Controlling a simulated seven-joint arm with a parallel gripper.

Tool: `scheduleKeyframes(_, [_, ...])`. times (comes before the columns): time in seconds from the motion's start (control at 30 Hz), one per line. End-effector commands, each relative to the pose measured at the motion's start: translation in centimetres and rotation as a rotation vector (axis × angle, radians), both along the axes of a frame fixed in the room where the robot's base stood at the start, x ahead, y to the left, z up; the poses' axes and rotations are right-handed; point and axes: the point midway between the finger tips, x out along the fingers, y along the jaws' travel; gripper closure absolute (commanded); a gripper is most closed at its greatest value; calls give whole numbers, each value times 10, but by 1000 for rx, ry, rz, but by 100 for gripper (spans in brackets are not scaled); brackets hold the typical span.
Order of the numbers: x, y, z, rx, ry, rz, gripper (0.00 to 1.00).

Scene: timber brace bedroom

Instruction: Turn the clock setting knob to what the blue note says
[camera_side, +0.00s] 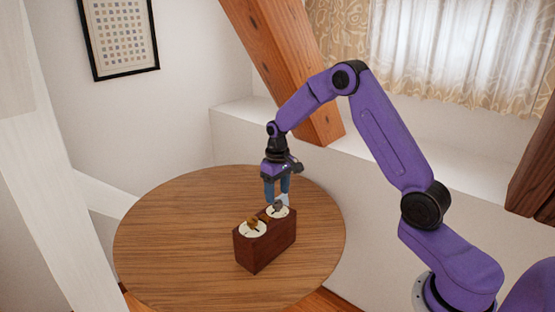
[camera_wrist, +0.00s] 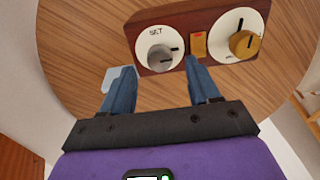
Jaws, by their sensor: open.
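A dark red-brown wooden box (camera_side: 265,245) stands on the round table and also shows in the wrist view (camera_wrist: 147,69). Its top has two white dials. The dial lettered SET (camera_wrist: 152,36) carries a grey knob (camera_wrist: 159,57), whose dark line points right; the dial also has a dark tick at its right. The other dial has a brass knob (camera_wrist: 244,43). A pale blue piece (camera_wrist: 113,73), perhaps the blue note, lies partly behind my left finger; no writing is readable. My gripper (camera_side: 277,197) is open and empty, its blue fingers apart near the grey knob (camera_side: 278,206).
An orange-yellow plate with a red mark (camera_wrist: 198,44) sits between the dials. The round wooden table (camera_side: 170,230) is otherwise clear. A sloping timber brace (camera_side: 285,70) and a white ledge (camera_side: 235,117) stand behind; a white post (camera_side: 50,170) is at the left.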

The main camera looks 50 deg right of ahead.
Motion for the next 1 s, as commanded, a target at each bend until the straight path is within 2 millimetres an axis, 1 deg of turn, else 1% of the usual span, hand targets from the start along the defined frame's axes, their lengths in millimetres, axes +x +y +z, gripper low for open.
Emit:
scheduleKeyframes(0.03, [2, 0, 12, 0, -6, 0, 39])
scheduleKeyframes(0.4, [1, 0, 91, -1, -6, -1, 39])
scheduleKeyframes(0.6, [1, 0, 124, 0, -4, 0, 39])
scheduleKeyframes(0.7, [1, 0, 134, 0, -3, 0, 39])
scheduleKeyframes(0.8, [0, 0, 140, 0, -2, 0, 39])
scheduleKeyframes(1.0, [0, 0, 143, 0, 0, 0, 39])
